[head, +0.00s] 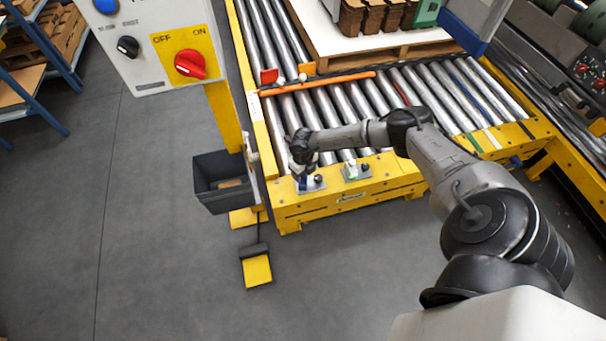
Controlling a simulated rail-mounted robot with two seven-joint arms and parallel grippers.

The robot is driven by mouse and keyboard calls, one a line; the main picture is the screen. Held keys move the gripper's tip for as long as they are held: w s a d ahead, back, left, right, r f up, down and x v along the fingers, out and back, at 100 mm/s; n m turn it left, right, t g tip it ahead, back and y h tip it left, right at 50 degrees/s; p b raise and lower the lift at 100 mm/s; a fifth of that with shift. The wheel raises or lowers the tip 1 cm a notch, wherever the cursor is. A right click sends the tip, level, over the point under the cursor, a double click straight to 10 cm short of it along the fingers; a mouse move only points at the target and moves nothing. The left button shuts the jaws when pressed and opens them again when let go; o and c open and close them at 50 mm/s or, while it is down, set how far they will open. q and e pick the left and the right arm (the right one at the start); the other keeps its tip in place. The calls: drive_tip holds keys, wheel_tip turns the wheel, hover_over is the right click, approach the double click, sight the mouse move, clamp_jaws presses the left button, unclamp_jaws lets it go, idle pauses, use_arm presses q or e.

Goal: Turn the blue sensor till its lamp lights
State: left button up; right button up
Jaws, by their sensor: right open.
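The blue sensor (304,186) sits on a small grey plate with a black knob on the yellow front beam of the roller conveyor, near its left end. My right gripper (303,174) is open and points down right at the blue sensor. The fingers hide much of the sensor's upper part. I cannot tell whether the fingers touch it or whether its lamp is lit. My left gripper is out of view.
A second sensor, pale with green (353,171), stands on its own plate just to the right. A control panel (165,45) with a red switch and a dark bin (222,196) are to the left. An orange bar (318,83) lies across the rollers. A pallet stands behind.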

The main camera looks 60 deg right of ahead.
drive_tip(key=shift+f, duration=0.2)
drive_tip(key=shift+c, duration=0.3)
drive_tip(key=c, duration=0.8)
drive_tip(key=shift+r+n+p, duration=0.2)
drive_tip(key=shift+n+p, duration=0.55)
drive_tip(key=shift+n, duration=0.15)
drive_tip(key=shift+c, duration=0.2)
drive_tip(key=shift+f+n+p, duration=0.15)
drive_tip(key=shift+n+p, duration=0.15)
drive_tip(key=shift+n, duration=0.6)
drive_tip(key=o, duration=0.9)
